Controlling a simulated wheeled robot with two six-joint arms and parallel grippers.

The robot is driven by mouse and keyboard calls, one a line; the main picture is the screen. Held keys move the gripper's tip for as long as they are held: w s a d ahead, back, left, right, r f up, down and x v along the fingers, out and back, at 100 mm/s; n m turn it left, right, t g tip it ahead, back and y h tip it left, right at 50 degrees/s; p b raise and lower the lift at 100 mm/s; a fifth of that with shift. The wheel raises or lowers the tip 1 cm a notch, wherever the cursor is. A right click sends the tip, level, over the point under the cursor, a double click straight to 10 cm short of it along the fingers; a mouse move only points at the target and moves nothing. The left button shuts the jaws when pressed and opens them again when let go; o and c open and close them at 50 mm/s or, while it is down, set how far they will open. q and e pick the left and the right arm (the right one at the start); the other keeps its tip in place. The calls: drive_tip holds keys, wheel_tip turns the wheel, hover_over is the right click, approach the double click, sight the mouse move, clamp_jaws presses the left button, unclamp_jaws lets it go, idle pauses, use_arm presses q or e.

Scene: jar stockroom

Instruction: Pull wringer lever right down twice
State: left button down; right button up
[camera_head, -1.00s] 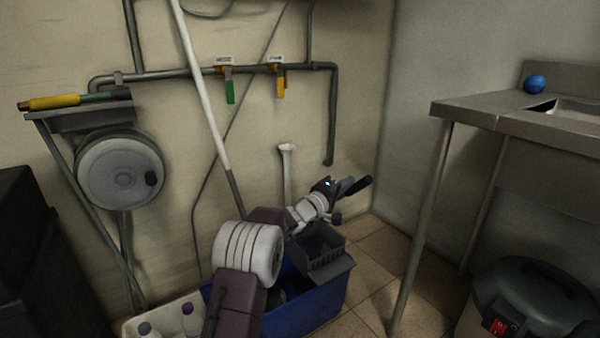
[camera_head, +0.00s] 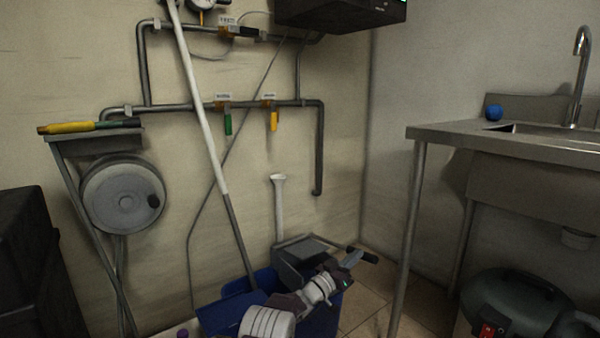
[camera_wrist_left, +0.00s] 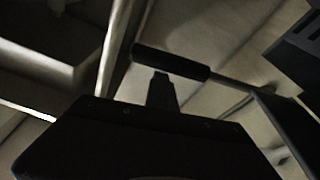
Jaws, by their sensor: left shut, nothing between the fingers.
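The wringer (camera_head: 300,250) is a dark grey box on the blue mop bucket (camera_head: 319,317) at the lower middle of the head view. Its lever ends in a black grip (camera_head: 362,256) to the right of the wringer. In the left wrist view the black grip (camera_wrist_left: 170,62) lies across the upper middle, with a thin metal rod to its right. My left gripper (camera_head: 348,270) is shut and empty close to the grip. In the wrist view its fingertip (camera_wrist_left: 161,88) shows just below the grip; I cannot tell if they touch. My right gripper is not in view.
A white mop pole (camera_head: 203,110) slants down to the bucket. Pipes with green (camera_head: 228,124) and yellow (camera_head: 274,122) valve handles run along the wall. A steel sink table (camera_head: 470,144) stands right, with a dark-lidded drum (camera_head: 515,298) beneath. Some tiled floor shows beside the bucket.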

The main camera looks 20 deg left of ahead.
use_arm(q)
drive_tip(key=shift+f, duration=0.7)
drive_tip(key=r+p+v, duration=0.1)
drive_tip(key=p+v, duration=0.5)
drive_tip(key=v, duration=0.3)
drive_tip(key=shift+r, duration=0.1)
idle(0.5)
